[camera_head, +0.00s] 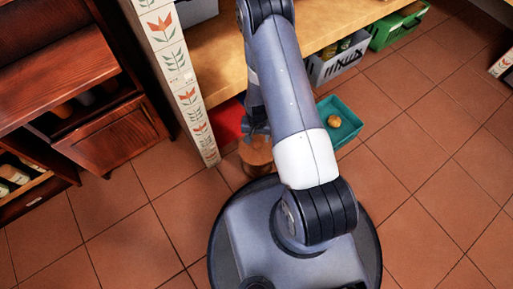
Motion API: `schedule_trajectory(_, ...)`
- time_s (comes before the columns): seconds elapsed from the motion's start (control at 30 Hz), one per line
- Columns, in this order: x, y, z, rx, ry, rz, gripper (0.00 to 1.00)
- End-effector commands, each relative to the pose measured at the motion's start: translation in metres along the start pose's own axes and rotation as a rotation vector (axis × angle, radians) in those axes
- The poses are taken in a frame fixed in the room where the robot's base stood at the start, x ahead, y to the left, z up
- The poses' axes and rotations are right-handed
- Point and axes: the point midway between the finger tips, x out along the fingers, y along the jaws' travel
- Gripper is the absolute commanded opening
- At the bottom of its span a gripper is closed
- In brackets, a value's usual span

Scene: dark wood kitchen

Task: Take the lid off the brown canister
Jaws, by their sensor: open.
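The brown canister (257,160) stands on the tiled floor just in front of my round base, left of my arm. Its upper part looks slightly lighter brown. I cannot clearly make out the edge of its lid. My gripper (258,137) points down at the top of the canister and is open. It is close above or at the top, and I cannot tell whether it touches. My arm hides the right side of the gripper.
A teal tray (350,136) with a round brown item (333,121) lies right of my arm. A red object (228,122) is behind the canister, beside the tiled post (190,97). A grey crate (325,70) and green crate (385,36) stand farther back. Floor at right is clear.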

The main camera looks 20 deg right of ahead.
Motion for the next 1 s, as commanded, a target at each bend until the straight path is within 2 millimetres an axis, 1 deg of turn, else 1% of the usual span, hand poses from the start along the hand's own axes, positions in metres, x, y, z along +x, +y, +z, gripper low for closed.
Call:
schedule_trajectory(0.17,0.013,0.0,0.001,-0.001,0.0,0.0,0.54)
schedule_trajectory(0.3,0.035,0.0,0.003,-0.001,0.0,0.0,0.54)
schedule_trajectory(0.43,0.052,0.0,0.003,-0.001,-0.001,0.0,0.54)
schedule_trajectory(0.5,0.055,0.0,0.003,-0.001,0.001,0.0,0.54)
schedule_trajectory(0.7,0.053,0.0,0.003,-0.001,0.002,-0.001,0.54)
schedule_trajectory(1.0,0.053,0.0,0.003,-0.001,0.001,0.0,0.29)
